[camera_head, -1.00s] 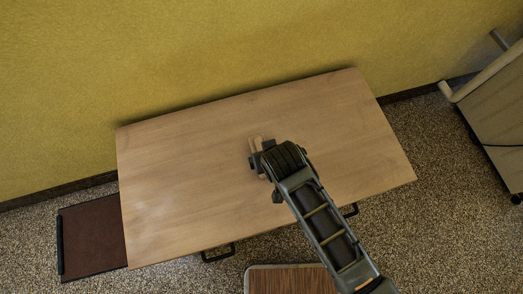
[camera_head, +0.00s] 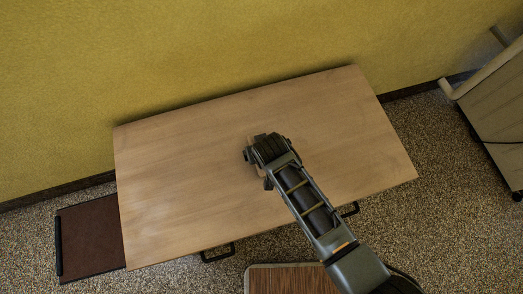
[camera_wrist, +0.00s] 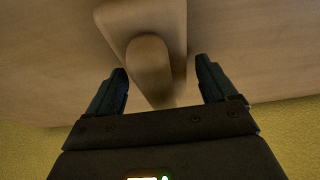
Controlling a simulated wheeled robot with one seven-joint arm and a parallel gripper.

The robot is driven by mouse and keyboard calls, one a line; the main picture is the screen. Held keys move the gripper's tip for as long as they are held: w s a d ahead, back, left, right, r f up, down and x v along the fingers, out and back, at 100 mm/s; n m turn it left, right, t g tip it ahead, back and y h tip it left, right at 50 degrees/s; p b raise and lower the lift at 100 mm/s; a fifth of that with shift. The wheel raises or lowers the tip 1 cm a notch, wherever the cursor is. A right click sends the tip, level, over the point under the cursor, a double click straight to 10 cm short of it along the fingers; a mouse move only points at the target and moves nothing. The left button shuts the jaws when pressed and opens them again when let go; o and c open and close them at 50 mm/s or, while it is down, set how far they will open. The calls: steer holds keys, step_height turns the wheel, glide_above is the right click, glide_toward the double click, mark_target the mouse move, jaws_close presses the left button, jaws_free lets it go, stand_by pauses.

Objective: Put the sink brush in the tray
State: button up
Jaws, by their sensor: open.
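The sink brush (camera_wrist: 152,60) looks like a tan wooden block with a rounded handle piece on it. In the wrist view it lies on the table (camera_wrist: 238,50) between the two fingers of my gripper (camera_wrist: 162,82). The fingers are open, with a gap to the brush on each side. In the head view my gripper (camera_head: 256,152) is over the middle of the table, and the brush is almost wholly hidden under it. No tray is on the tabletop. A dark brown flat panel with a black bar (camera_head: 90,238) lies low at the left; I cannot tell whether it is the tray.
The tabletop (camera_head: 180,190) is otherwise bare. A yellow wall (camera_head: 200,50) stands behind it. A wood-topped, light-rimmed piece (camera_head: 295,280) is at the bottom edge. A pale wheeled unit (camera_head: 495,110) stands at the right. Speckled floor shows between them.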

steer(key=shift+c, duration=0.2)
steer(key=c, duration=1.2)
steer(key=shift+r, duration=0.15)
